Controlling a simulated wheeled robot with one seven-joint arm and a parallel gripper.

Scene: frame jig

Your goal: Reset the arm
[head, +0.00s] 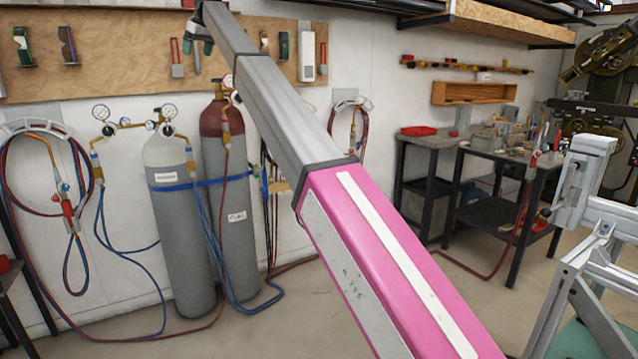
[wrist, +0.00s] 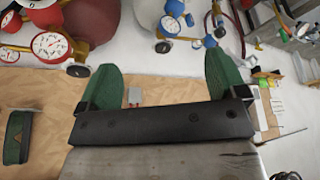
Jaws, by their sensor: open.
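My gripper (wrist: 162,68) shows in the wrist view with its two green fingers apart and nothing between them. In the head view my pink and grey arm rises from the bottom right toward the upper left. My gripper (head: 199,44) is small there, high in front of the wooden wall board (head: 100,52), with its fingers partly hidden. Gauges and hoses of the gas cylinders appear beyond the fingers in the wrist view. I cannot tell the exact gap to the wall.
A grey cylinder (head: 174,225) and a red-topped cylinder (head: 236,240) stand at the wall, with hoses around them. A metal frame jig (head: 588,185) stands at the right. A workbench (head: 512,158) with clutter is behind it. Some floor between is clear.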

